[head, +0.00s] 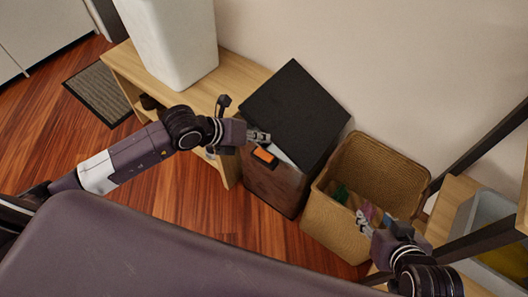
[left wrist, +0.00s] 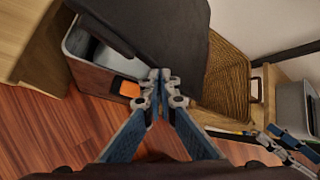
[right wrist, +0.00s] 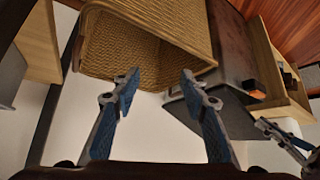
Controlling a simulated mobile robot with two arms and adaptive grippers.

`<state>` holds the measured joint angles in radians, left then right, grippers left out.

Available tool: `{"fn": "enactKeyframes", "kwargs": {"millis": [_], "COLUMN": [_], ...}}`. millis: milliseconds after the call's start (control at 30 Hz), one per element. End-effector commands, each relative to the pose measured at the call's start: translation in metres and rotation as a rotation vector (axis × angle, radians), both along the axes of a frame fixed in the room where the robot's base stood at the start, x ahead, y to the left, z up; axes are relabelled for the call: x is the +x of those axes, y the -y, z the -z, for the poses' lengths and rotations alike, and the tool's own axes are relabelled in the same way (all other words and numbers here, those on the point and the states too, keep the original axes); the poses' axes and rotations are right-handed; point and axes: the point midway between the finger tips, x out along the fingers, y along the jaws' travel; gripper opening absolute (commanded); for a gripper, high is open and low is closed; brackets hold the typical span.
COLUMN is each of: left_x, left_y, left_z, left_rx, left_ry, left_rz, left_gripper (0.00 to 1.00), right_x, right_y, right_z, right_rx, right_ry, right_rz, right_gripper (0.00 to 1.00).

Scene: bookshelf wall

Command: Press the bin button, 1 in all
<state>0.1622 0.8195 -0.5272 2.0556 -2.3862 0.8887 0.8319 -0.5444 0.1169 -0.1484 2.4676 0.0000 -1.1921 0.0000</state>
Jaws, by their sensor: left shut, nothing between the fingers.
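The bin (head: 268,185) has a dark brown body, a black lid (head: 295,105) and an orange button (head: 264,155) on its front. A pale inner rim shows below the lid, which looks raised; this rim also shows in the left wrist view (left wrist: 100,57). My left gripper (head: 266,137) is shut and empty, just above the button in the head view. In the left wrist view its fingertips (left wrist: 160,76) are right of the orange button (left wrist: 130,89); contact cannot be told. My right gripper (right wrist: 160,75) is open and empty, near the wicker basket (right wrist: 150,45).
The wicker basket (head: 335,222), with some coloured things inside, stands right of the bin. A wooden bench (head: 233,95) with a white container (head: 172,40) is at the left. A wooden shelf with a grey box (head: 470,225) is at the right. Bare floor lies in front of the bin.

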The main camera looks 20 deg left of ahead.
Motion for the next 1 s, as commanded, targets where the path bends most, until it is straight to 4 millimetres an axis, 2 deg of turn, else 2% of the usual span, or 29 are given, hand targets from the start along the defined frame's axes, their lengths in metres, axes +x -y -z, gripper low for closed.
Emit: {"fn": "enactKeyframes", "kwargs": {"millis": [267,1000], "left_x": [0.002,0.002], "left_y": [-0.001,-0.001], "left_z": [-0.005,-0.005], "left_rx": [0.001,0.001], "left_ry": [0.004,0.004], "left_rz": [-0.002,-0.002], "left_gripper": [0.00,0.00], "right_x": [-0.016,-0.016], "right_y": [0.006,0.005], "right_z": [0.009,0.009], "right_rx": [-0.017,-0.016], "right_ry": [-0.075,-0.076], "right_rz": [0.007,0.006], "right_gripper": [0.40,0.40]}}
